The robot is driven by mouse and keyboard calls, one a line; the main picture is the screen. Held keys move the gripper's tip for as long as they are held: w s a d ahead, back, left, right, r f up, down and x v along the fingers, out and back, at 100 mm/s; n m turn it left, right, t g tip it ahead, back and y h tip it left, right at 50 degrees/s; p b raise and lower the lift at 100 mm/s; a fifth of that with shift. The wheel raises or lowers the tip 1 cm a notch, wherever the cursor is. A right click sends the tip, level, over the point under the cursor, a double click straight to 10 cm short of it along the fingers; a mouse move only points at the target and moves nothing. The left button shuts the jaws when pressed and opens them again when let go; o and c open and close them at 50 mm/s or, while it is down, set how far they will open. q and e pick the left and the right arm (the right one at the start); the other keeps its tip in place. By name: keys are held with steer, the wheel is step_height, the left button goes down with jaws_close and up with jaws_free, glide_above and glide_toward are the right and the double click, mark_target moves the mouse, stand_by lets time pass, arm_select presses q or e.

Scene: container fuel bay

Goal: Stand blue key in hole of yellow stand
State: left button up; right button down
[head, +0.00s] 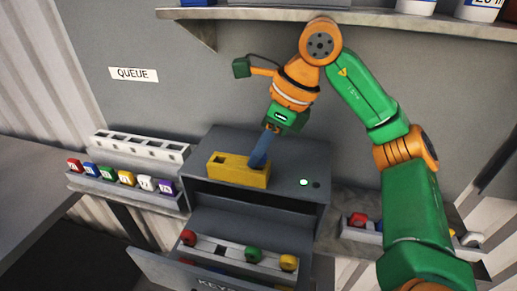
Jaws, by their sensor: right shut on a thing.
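The yellow stand (228,171) sits on top of the grey cabinet and has holes in its upper face. The blue key (262,149) is upright with a slight tilt, its lower end at the right part of the yellow stand. I cannot tell how deep it sits in the hole. My right gripper (272,129) is shut on the upper end of the blue key, above the stand. My left gripper is not in the head view.
The grey cabinet (300,160) has an open drawer below with red, green and yellow round-topped pieces. A white rack (140,147) and a shelf of coloured blocks (125,178) stand at the left. A wall shelf (400,18) runs above my arm.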

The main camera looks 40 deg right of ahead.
steer(key=c, duration=0.8)
jaws_free()
steer(key=shift+o, duration=0.2)
steer(key=shift+r, duration=0.1)
steer(key=p+v, duration=0.2)
steer(key=v, duration=0.5)
steer(key=shift+p, duration=0.4)
